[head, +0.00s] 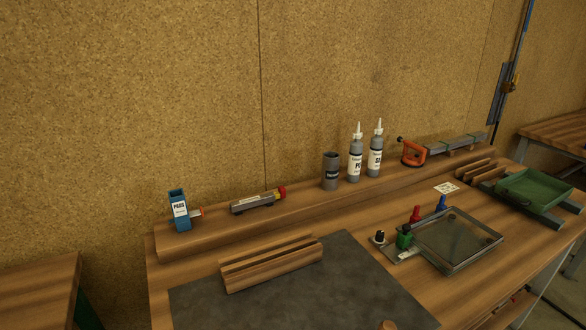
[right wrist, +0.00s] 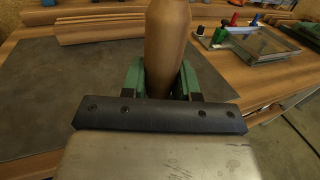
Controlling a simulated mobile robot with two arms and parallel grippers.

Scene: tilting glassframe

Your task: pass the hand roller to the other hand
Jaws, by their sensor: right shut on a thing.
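The hand roller (right wrist: 167,35) shows in the right wrist view as a smooth, rounded wooden handle that runs up out of the top of the picture. Its roller end is not visible. My right gripper (right wrist: 162,78) has its green fingers shut on both sides of this handle. In the head view a small round wooden end (head: 388,325) shows at the bottom edge; I cannot tell for sure that it is the roller's handle. My left gripper is in neither view.
A dark grey mat (head: 330,285) covers the bench front, with grooved wooden strips (head: 270,265) on it. A glass frame (head: 458,240) lies to the right, beside red, blue and green clamps. Bottles (head: 375,155), a grey cup (head: 331,172) and a blue box (head: 179,210) stand on the back ledge.

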